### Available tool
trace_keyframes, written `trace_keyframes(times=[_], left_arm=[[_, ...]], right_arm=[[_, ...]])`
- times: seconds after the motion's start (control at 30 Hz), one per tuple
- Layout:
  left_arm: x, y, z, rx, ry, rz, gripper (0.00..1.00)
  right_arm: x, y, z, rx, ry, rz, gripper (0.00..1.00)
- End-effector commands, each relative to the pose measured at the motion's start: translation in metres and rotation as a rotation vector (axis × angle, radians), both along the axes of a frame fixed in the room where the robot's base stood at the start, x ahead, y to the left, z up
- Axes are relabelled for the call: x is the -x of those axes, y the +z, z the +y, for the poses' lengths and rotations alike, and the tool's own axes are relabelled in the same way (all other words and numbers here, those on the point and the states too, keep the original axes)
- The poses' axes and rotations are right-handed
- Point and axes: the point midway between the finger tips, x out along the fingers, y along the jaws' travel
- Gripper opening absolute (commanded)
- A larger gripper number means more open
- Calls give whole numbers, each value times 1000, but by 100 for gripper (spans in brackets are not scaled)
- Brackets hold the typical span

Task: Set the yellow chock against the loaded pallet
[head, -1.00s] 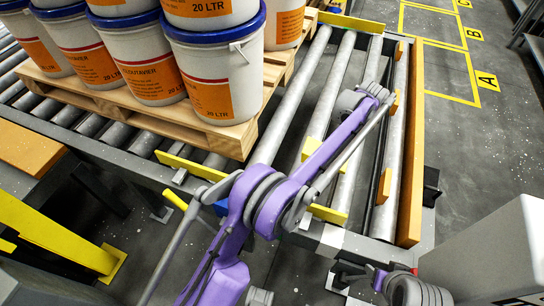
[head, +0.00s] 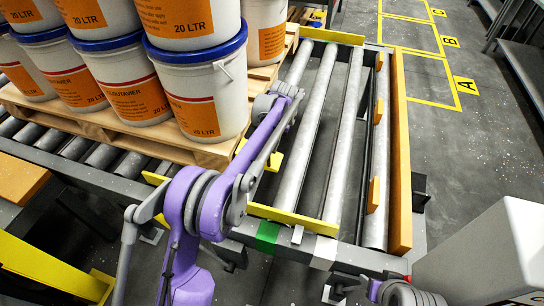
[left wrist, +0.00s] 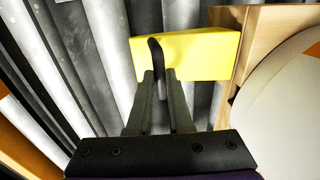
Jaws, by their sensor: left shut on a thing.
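The yellow chock (left wrist: 205,55) is held in my left gripper (left wrist: 160,78), whose dark fingers are shut on it. Its right end is at the wooden edge of the loaded pallet (left wrist: 243,88); I cannot tell whether they touch. In the head view the chock (head: 272,161) shows partly behind my purple left arm, beside the right side of the loaded pallet (head: 205,152). The left gripper itself is hidden there by the arm. The pallet carries stacked white pails (head: 212,100) with blue lids and orange labels. My right gripper is not in view.
The pallet stands on a roller conveyor (head: 345,130), whose rollers right of it are bare. An orange rail (head: 399,160) bounds the conveyor's right side. A yellow bar (head: 293,221) crosses its near end. Floor bays marked A, B and C lie beyond the rail.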

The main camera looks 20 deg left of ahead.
Motion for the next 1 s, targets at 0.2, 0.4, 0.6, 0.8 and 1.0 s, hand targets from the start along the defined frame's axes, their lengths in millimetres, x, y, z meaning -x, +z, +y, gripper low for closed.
trace_keyframes(times=[0.2,0.4,0.6,0.8,1.0], left_arm=[[0,-24,-4,2,-3,0,0],[0,-43,-4,2,-3,1,0],[0,-65,0,1,-2,0,0],[0,-65,0,2,-2,0,23],[0,-64,0,2,-2,0,48]], right_arm=[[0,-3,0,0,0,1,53],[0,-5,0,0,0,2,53],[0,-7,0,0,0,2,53],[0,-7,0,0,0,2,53],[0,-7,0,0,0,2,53]])
